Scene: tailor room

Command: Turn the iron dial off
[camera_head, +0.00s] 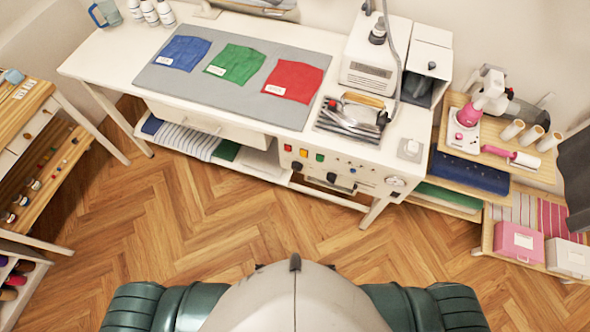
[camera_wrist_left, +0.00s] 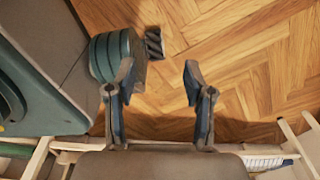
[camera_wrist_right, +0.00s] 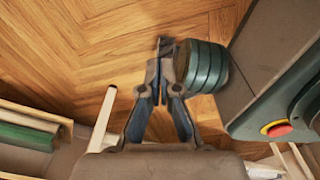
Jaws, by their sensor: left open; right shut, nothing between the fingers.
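An iron (camera_head: 352,116) with a tan handle rests on its plate at the right part of the white table (camera_head: 105,62). Below the table's front edge is a control panel (camera_head: 312,170) with coloured buttons, black knobs and a round gauge (camera_head: 395,182). A black knob (camera_head: 333,178) shows on its lower part; its setting is too small to read. Which knob is the iron dial, I cannot tell. My left gripper (camera_wrist_left: 158,72) is open and empty above the floor. My right gripper (camera_wrist_right: 163,48) is shut and empty above the floor. Neither gripper shows in the head view.
Red (camera_head: 293,80), green (camera_head: 235,64) and blue (camera_head: 182,53) cloths lie on a grey mat. A white steam unit (camera_head: 372,68) stands behind the iron. Shelves stand left (camera_head: 38,150) and right (camera_head: 465,165). The wooden floor (camera_head: 200,220) before the table is clear.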

